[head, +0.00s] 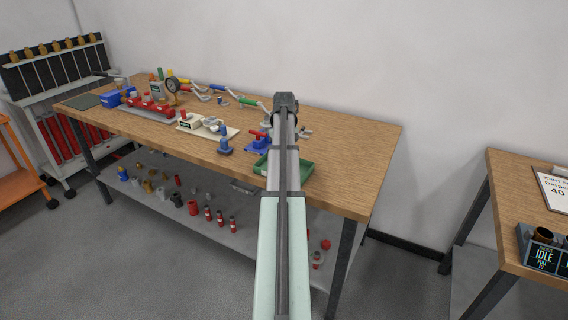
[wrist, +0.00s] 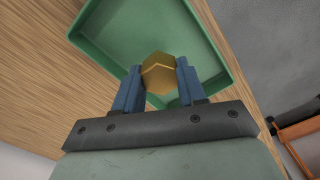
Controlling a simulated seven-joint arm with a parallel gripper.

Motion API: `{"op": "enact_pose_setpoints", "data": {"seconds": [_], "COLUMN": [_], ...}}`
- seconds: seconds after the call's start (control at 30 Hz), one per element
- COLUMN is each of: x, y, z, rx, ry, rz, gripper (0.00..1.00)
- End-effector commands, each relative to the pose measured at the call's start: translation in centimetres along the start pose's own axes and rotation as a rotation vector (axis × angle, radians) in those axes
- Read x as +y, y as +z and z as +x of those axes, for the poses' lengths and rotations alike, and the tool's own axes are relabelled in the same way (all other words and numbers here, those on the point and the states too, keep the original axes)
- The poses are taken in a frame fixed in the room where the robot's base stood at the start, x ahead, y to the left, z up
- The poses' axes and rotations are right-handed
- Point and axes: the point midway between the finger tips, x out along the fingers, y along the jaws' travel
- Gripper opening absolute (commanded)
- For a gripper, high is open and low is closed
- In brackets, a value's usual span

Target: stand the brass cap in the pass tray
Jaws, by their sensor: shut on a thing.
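The brass cap (wrist: 158,74) is a hexagonal, gold-coloured piece between the two blue fingers of my gripper (wrist: 160,82) in the wrist view. My gripper is shut on it. The green tray (wrist: 106,17) lies beyond the cap in that view, and the cap overlaps its inside and near rim. I cannot tell how high the cap is above the tray floor. In the head view the green tray (head: 304,171) sits at the bench's front edge, partly hidden by my arm. The cap and fingertips are hidden there.
A blue vise-like fixture (head: 257,145) and a blue piece (head: 224,146) stand left of the tray. A red manifold with a gauge (head: 172,86) stands further left. The bench top (head: 350,150) is clear to the right. A lower shelf (head: 180,215) holds several fittings.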

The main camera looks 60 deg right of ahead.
Motion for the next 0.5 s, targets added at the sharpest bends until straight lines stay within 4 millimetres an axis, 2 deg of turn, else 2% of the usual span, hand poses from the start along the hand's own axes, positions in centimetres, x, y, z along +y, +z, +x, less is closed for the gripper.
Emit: {"op": "enact_pose_setpoints", "data": {"seconds": [0.33,0.5], "x": [0.0,0.0], "y": [0.0,0.0], "z": [3.5,3.8], "rx": [-0.001,0.000], "ry": [-0.001,0.000], "rz": [0.001,0.001], "gripper": [0.09,0.09]}}
